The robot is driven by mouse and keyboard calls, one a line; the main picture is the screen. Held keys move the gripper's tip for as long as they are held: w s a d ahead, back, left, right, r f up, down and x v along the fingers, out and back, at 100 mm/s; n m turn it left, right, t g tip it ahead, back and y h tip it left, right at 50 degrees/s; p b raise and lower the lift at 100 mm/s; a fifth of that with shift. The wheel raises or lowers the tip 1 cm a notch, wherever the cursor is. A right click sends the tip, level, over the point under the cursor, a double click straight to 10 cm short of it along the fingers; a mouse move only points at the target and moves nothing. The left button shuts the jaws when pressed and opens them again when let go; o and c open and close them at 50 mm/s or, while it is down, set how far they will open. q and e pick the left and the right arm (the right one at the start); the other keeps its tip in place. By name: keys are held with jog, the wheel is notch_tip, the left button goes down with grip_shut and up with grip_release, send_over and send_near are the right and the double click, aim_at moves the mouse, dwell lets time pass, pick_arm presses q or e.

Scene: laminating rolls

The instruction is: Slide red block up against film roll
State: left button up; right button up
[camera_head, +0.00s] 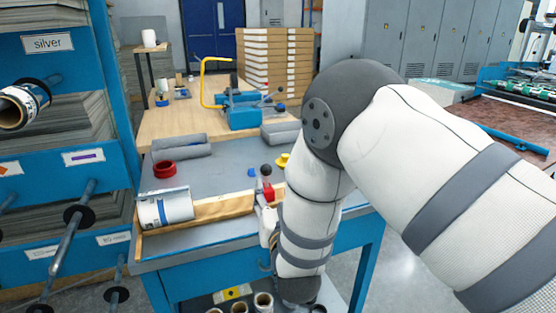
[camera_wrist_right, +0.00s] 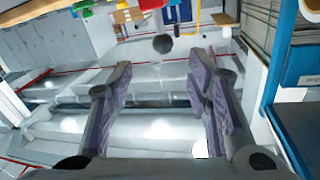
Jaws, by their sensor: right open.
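The film roll (camera_head: 166,208) is a white cylinder with blue print, lying on its side at the left front of the table, against a wooden strip (camera_head: 222,208). A small red piece that looks like the red block (camera_head: 268,191) shows near the strip's right end, under a dark ball (camera_head: 266,170), apart from the roll. A red piece also shows at the top of the right wrist view (camera_wrist_right: 152,4). My right gripper (camera_head: 266,208) is beside the red piece, partly hidden by my arm. Its fingers (camera_wrist_right: 162,85) are apart, with no object clearly between them. My left gripper is not in view.
A red ring (camera_head: 165,169) and grey rolls (camera_head: 180,146) lie behind the film roll. A blue piece (camera_head: 251,172) and a yellow piece (camera_head: 283,160) are near the red piece. A blue vise-like device (camera_head: 243,112) stands farther back. Blue shelving (camera_head: 118,95) borders the left.

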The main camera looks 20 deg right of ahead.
aim_at(267, 172)
jog(key=w, duration=0.3)
jog(key=w+d+b, duration=0.1)
jog(key=w, duration=0.3)
jog(key=w+b, duration=0.1)
jog(key=w, duration=0.2)
jog(key=shift+w+d, duration=0.15)
jog(key=shift+w, duration=0.15)
jog(key=shift+w+r, duration=0.1)
jog(key=shift+w, duration=0.25)
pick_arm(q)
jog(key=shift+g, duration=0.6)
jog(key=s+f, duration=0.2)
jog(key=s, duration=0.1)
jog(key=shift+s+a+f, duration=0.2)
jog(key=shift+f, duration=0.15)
pick_arm(e)
jog(key=shift+c, duration=0.3)
grip_shut()
